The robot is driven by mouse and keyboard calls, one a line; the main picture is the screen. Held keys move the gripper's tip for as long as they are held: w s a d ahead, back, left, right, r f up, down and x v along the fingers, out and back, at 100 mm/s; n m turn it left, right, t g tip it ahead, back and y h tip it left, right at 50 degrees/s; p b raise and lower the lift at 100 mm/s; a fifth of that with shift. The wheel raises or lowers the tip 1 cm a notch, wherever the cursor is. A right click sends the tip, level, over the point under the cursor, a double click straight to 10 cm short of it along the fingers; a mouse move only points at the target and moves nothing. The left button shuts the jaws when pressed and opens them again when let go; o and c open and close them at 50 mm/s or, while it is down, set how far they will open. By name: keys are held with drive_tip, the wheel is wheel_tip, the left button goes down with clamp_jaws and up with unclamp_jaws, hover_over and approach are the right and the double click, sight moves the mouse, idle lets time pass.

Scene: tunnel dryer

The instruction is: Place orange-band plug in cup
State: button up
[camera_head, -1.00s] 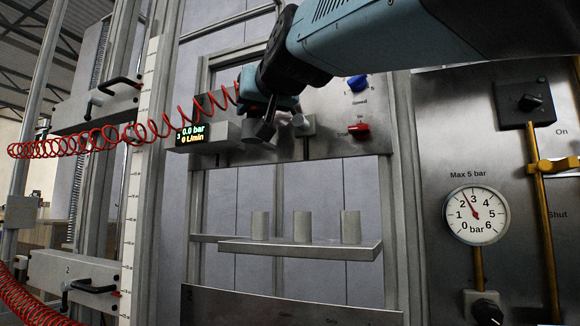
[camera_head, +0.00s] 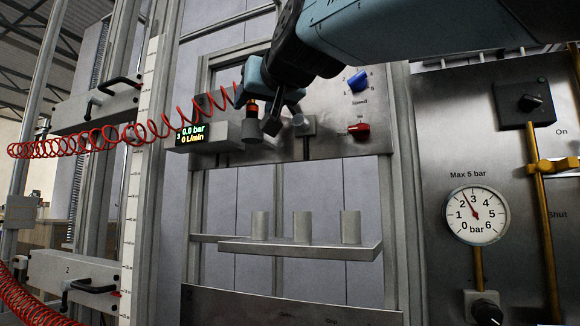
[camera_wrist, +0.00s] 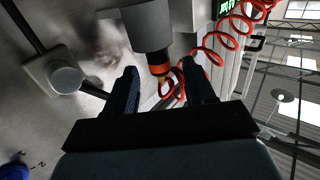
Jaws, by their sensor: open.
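The orange-band plug (camera_wrist: 159,66) is a dark cylinder with an orange band and a brass-coloured end in the wrist view. It meets a grey cylinder (camera_wrist: 148,28), and the red coiled hose passes close to the brass end. In the head view the plug (camera_head: 252,106) is beside the display box, above a grey round end. My gripper (camera_wrist: 160,76) is open, one finger on each side of the plug's band and apart from it. In the head view my gripper (camera_head: 262,114) partly hides the plug. Three grey upright cylinders, seemingly cups (camera_head: 302,227), stand on a shelf; their insides are hidden.
The shelf (camera_head: 300,249) has clear space below it. The red coiled hose (camera_head: 150,128) crosses left of my gripper. The display box (camera_head: 205,134), a blue knob (camera_head: 358,82) and a red knob (camera_head: 359,129) are close by. A pressure gauge (camera_head: 476,215) is at right.

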drive_tip(key=v, duration=0.9)
drive_tip(key=shift+s, duration=0.2)
drive_tip(key=shift+d, duration=0.1)
drive_tip(key=shift+d, duration=0.1)
